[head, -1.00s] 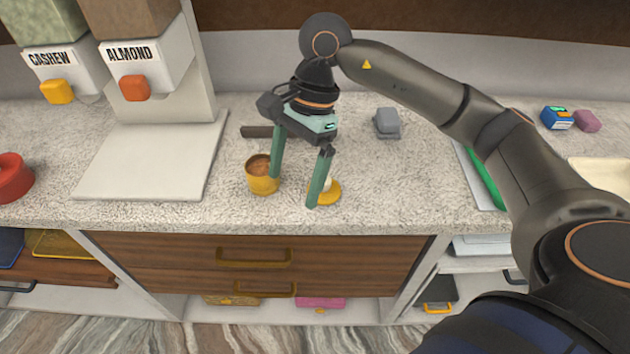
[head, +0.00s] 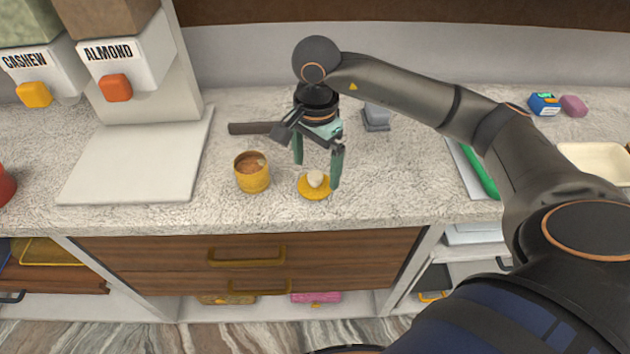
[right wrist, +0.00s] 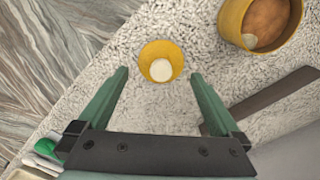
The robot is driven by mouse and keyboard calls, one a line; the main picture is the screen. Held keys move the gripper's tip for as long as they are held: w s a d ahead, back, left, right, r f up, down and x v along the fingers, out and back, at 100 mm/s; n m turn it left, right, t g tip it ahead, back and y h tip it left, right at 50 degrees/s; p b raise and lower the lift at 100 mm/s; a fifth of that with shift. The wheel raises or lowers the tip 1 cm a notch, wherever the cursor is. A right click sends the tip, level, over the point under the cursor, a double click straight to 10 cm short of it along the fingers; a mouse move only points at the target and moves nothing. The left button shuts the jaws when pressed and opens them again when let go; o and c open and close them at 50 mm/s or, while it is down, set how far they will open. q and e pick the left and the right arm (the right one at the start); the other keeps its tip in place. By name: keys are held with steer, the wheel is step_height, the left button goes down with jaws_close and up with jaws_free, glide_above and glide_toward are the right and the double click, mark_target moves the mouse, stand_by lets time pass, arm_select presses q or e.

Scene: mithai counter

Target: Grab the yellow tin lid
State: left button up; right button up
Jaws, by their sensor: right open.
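The yellow tin lid (head: 314,191) lies on the counter near its front edge, with a pale round knob on top. It also shows in the right wrist view (right wrist: 161,48), ahead of and between my fingers. My right gripper (head: 317,172) is open and empty, with its green fingers pointing down above and around the lid's far side. I cannot tell how high the fingertips are over the counter. The open yellow tin (head: 252,177), with brown contents, stands to the left of the lid. My left gripper is not in view.
A dark flat bar (head: 255,128) lies behind the tin. A grey block (head: 377,116) stands behind the gripper. A white board (head: 140,165) lies at left under the dispensers, and a green item (head: 482,172) at right.

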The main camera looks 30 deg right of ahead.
mark_target(315, 175)
step_height(315, 175, down, 4)
steer(key=shift+a+r, duration=0.1)
steer(key=shift+r, duration=0.1)
steer(key=c, duration=1.1)
